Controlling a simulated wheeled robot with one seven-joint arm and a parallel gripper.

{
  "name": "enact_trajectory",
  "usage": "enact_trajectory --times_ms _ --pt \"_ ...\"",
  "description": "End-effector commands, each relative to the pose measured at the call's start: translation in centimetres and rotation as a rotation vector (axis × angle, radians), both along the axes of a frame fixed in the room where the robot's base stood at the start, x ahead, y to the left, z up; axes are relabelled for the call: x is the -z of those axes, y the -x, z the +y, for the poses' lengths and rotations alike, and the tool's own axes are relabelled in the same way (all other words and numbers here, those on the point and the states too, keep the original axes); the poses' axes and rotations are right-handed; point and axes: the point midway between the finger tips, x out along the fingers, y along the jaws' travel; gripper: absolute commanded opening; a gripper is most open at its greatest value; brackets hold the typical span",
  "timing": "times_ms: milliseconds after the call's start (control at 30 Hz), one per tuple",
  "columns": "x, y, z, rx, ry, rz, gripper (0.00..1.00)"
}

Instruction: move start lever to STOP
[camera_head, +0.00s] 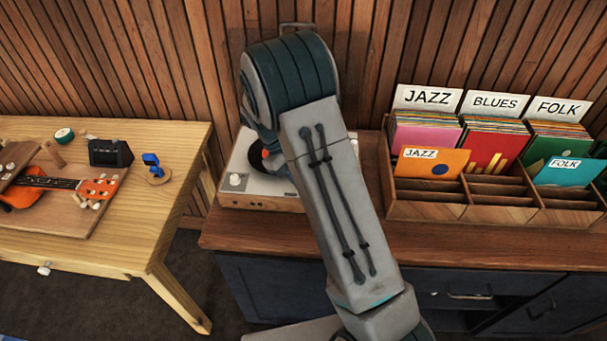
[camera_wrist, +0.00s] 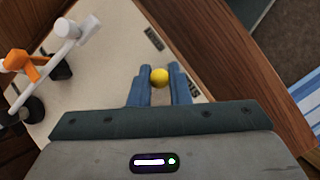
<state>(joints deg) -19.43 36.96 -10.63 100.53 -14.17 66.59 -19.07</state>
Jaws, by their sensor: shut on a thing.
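The record player (camera_head: 262,203) stands on the dark wooden counter, largely hidden behind my arm in the head view. In the wrist view its pale deck (camera_wrist: 115,75) fills the middle. A lever with a yellow ball knob (camera_wrist: 159,74) is on the deck, and my gripper (camera_wrist: 159,82) is shut on it, one blue finger on each side. The lever's stem is hidden below the knob. Two small dark labels lie along the deck edge, one beyond the knob (camera_wrist: 154,38) and one beside the right finger (camera_wrist: 193,90); their words are not legible.
A white tonearm (camera_wrist: 50,58) with an orange part (camera_wrist: 23,64) is left of the gripper. A record crate (camera_head: 425,212) stands to the right on the counter (camera_head: 480,241). A wooden workbench (camera_head: 110,248) with a ukulele (camera_head: 30,192) is at the left.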

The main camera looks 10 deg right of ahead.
Motion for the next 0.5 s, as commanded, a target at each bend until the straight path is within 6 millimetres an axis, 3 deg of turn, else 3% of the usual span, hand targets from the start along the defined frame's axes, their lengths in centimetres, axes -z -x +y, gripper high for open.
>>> enact_trajectory --times_ms 500 --pt "0.23 -0.28 0.71 0.000 0.166 0.053 0.00"
